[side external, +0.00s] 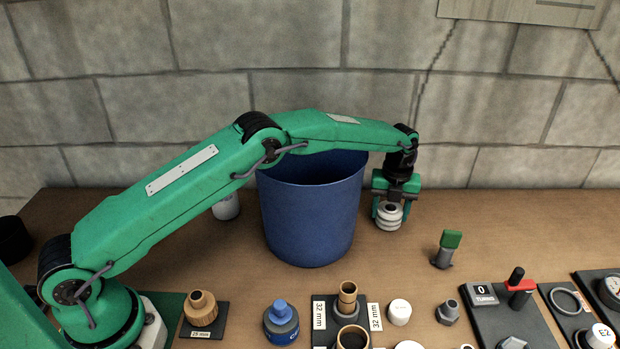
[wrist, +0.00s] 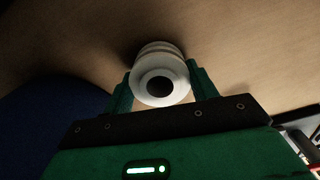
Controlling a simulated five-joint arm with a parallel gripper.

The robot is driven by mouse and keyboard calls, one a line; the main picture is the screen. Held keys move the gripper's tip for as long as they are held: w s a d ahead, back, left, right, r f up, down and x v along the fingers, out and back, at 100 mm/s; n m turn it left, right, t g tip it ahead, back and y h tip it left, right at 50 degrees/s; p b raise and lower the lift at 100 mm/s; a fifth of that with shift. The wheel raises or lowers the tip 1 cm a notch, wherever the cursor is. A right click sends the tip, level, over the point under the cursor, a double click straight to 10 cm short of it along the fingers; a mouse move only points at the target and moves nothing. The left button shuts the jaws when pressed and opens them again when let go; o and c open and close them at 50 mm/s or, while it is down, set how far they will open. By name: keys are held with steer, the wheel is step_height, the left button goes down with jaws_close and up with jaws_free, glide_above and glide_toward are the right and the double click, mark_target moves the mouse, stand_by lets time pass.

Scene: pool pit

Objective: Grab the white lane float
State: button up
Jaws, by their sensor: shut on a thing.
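The white lane float (side external: 389,215) is a ribbed white piece with a dark round hole in its end. In the wrist view the float (wrist: 160,82) sits between the two green fingers of my gripper (wrist: 160,88), its holed end facing the camera. In the side view my gripper (side external: 389,204) points down and is shut on the float, to the right of the blue bucket. I cannot tell whether the float touches the table.
The blue bucket (side external: 311,215) stands close on the left of my gripper. A green-topped piece (side external: 447,249) stands to the right. Several fittings, a white cap (side external: 399,312) and a lever panel (side external: 508,310) line the front. The table at the back right is clear.

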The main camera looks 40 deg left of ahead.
steer(key=shift+r, duration=0.85)
step_height(320, 180, up, 3)
steer(key=shift+d+f, duration=0.1)
steer(key=shift+f, duration=0.05)
steer(key=s+d+r, duration=0.4)
steer(key=s+d, duration=0.1)
steer(key=s+d+r, duration=0.2)
steer(key=s+d, duration=0.1)
steer(key=shift+d+r, duration=0.1)
steer(key=shift+r, duration=0.2)
